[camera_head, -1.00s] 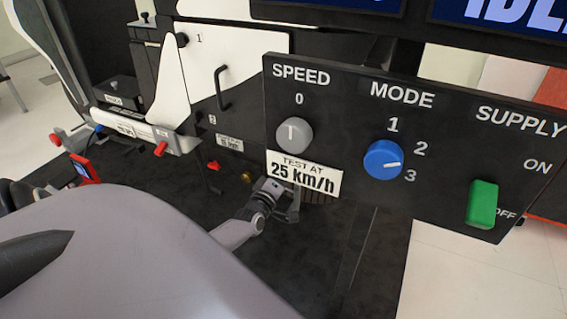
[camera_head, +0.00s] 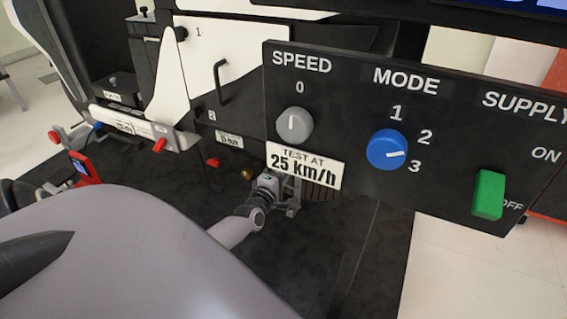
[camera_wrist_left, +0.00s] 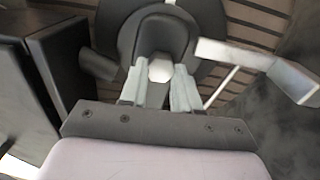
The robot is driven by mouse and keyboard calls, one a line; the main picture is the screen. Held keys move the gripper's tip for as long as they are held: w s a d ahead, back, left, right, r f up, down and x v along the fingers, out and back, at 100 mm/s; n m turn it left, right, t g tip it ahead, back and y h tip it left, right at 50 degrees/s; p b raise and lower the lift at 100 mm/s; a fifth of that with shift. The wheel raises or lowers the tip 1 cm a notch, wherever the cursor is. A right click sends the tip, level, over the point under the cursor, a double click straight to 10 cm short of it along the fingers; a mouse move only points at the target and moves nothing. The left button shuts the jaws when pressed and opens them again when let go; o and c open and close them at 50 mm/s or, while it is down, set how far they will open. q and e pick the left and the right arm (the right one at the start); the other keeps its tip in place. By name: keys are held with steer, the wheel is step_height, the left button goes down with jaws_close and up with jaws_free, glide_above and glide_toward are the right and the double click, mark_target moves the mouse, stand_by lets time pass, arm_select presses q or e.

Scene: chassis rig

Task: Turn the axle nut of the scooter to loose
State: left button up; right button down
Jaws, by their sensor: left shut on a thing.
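The axle nut (camera_wrist_left: 160,69) is a pale hexagonal nut, seen in the left wrist view in the middle of a dark rounded fork end against a dark wheel hub. My left gripper (camera_wrist_left: 160,82) is shut on the nut, one pale finger on each side of it. In the head view my left gripper (camera_head: 278,192) is low, just under the control panel's lower left corner. The nut is hidden in that view. My right gripper does not show.
The control panel (camera_head: 340,210) stands close in front, with a grey speed knob (camera_head: 294,125), a blue mode knob (camera_head: 387,150) and a green supply switch (camera_head: 489,195). A white door (camera_head: 240,60) with a black handle is behind it. Dark floor mat (camera_head: 330,270) lies below.

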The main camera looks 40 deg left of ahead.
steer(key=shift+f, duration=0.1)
arm_select(q)
steer(key=o, duration=1.1)
steer(key=shift+c, duration=0.2)
steer(key=p+v, duration=0.3)
steer(key=v, duration=0.4)
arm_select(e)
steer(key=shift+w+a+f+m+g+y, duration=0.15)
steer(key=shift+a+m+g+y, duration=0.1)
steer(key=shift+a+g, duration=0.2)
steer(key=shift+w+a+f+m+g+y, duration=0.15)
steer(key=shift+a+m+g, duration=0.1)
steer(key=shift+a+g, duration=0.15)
arm_select(q)
steer(key=shift+s, duration=0.1)
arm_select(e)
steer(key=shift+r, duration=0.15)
